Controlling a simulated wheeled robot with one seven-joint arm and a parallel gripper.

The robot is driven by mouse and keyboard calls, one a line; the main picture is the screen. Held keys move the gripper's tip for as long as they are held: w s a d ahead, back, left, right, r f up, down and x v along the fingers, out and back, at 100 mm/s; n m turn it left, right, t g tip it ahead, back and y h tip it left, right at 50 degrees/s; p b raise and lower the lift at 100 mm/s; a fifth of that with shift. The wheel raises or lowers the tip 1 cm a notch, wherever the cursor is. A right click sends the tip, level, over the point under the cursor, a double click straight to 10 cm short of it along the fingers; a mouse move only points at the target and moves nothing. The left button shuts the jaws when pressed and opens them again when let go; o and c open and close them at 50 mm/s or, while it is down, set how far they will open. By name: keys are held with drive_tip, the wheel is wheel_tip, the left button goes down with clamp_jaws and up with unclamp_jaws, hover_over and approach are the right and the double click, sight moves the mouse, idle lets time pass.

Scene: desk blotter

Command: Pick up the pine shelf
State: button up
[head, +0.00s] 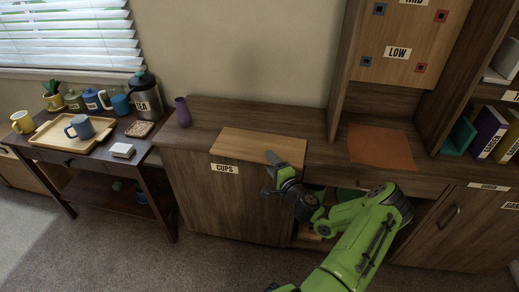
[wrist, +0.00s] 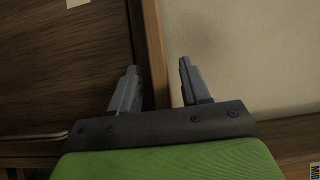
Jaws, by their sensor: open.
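The pine shelf (head: 258,144) is a flat light-wood board lying on top of the low brown cabinet, just above a label reading CUPS. My gripper (head: 269,172) is at the board's front edge, towards its right end, and covers a little of it. In the wrist view, the two fingers of my gripper (wrist: 158,82) are spread apart and hold nothing. A narrow light-wood strip, apparently the edge of the shelf (wrist: 155,50), runs between them. I cannot tell whether either finger touches it.
A purple vase (head: 182,112) stands on the cabinet (head: 200,190) left of the board. An orange mat (head: 380,145) lies to the right. An upright board labelled LOW (head: 405,40) stands behind.

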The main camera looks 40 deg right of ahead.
clamp_jaws()
drive_tip(key=shift+r, duration=0.1)
drive_tip(key=shift+r, duration=0.1)
wheel_tip(320, 180, up, 10)
drive_tip(key=p, duration=0.4)
